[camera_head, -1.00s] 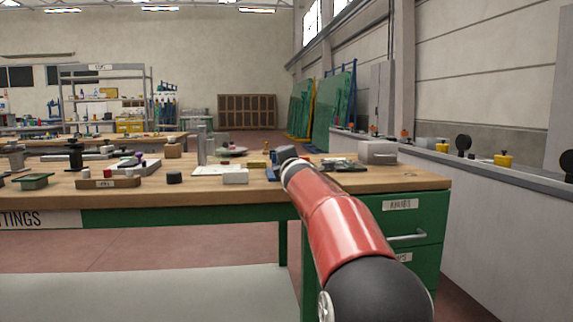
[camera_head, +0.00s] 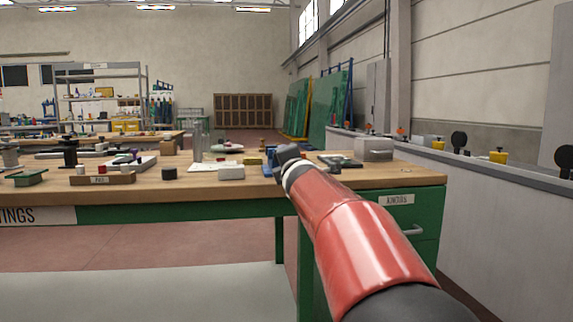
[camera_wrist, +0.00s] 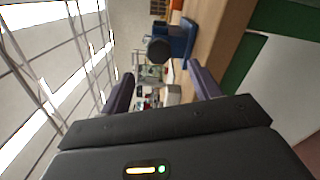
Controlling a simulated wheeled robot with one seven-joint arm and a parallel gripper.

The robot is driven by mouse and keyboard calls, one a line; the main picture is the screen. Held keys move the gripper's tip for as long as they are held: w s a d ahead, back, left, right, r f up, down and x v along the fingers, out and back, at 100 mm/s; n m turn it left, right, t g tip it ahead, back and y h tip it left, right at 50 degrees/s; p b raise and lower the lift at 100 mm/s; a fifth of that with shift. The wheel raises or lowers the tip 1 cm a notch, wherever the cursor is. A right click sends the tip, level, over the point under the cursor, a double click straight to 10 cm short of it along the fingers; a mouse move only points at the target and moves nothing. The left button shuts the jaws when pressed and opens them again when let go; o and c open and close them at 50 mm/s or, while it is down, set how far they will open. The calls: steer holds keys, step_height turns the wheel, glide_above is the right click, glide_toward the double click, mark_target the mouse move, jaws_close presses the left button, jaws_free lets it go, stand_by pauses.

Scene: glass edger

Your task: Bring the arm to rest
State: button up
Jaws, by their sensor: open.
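My red arm reaches forward from the lower right of the head view, its far end in front of the right part of the workbench (camera_head: 240,193). In the wrist view my gripper (camera_wrist: 162,88) is open, its two dark fingers wide apart with nothing between them. The view there is turned on its side. A blue object with a dark round part (camera_wrist: 185,42) stands on the bench beyond the fingers, apart from them. In the head view the fingers are hidden by the arm.
The wooden bench top bears a labelled wooden block (camera_head: 101,179), a black cylinder (camera_head: 169,173), a white block (camera_head: 231,173) and a grey box (camera_head: 373,148). Green drawers (camera_head: 412,222) are under its right end. A grey ledge (camera_head: 480,165) runs along the right wall.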

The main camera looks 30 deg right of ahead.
steer(key=s+a+f+m+g+y, duration=0.1)
steer(key=s+a+f+m+g, duration=0.3)
steer(key=s+f, duration=0.5)
steer(key=s+a+f+m+g+y, duration=0.2)
steer(key=s+a+f+m+g, duration=0.2)
steer(key=s+a+f+m, duration=0.4)
steer(key=s+a+f+m+g+y+p, duration=0.1)
steer(key=s+a+f+m, duration=0.5)
steer(key=s+f, duration=0.6)
steer(key=s+g+y, duration=0.1)
steer(key=s+g, duration=0.1)
steer(key=s, duration=0.5)
steer(key=shift+s+a+m+g, duration=0.3)
steer(key=shift+s+g, duration=0.05)
steer(key=shift+g, duration=0.05)
